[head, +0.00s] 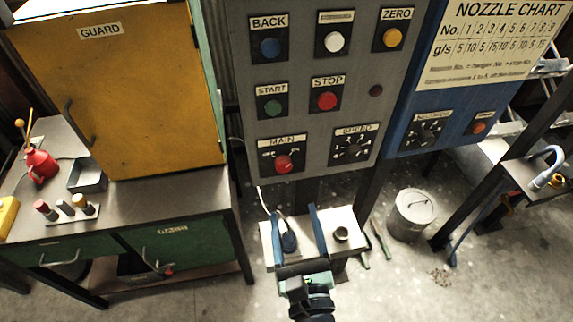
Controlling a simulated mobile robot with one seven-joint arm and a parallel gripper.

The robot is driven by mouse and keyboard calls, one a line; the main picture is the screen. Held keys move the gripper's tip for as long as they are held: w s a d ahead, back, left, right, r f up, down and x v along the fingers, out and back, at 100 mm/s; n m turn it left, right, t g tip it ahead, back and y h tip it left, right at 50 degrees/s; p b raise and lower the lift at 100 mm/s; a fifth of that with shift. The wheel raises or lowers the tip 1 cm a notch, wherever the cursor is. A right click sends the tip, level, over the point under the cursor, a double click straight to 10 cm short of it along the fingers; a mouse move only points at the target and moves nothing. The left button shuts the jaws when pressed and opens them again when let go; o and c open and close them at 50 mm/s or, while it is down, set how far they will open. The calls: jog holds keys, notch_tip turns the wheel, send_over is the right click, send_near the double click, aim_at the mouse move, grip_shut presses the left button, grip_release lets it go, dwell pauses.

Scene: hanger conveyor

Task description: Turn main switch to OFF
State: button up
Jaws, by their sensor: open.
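The main switch (284,164) is a red knob on a black plate labelled MAIN, at the lower left of the grey control panel (308,112). Small marks stand beside the knob, too small to read, so I cannot tell its setting. My gripper (296,210) is below the panel in the head view, with its two blue fingers apart and pointing up toward the panel. It is open and empty. Its fingertips appear below the main switch and apart from it.
Nearby on the panel are the red STOP button (327,101), green START button (273,108) and SPEED dial (354,146). A small white shelf (353,219) lies below. A workbench with a yellow GUARD door (130,90) stands left. A metal bin (412,214) stands right.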

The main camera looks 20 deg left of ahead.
aim_at(284, 168)
jog(key=p+x, duration=0.2)
jog(key=x, duration=0.9)
jog(key=shift+w+a, duration=0.15)
grip_shut()
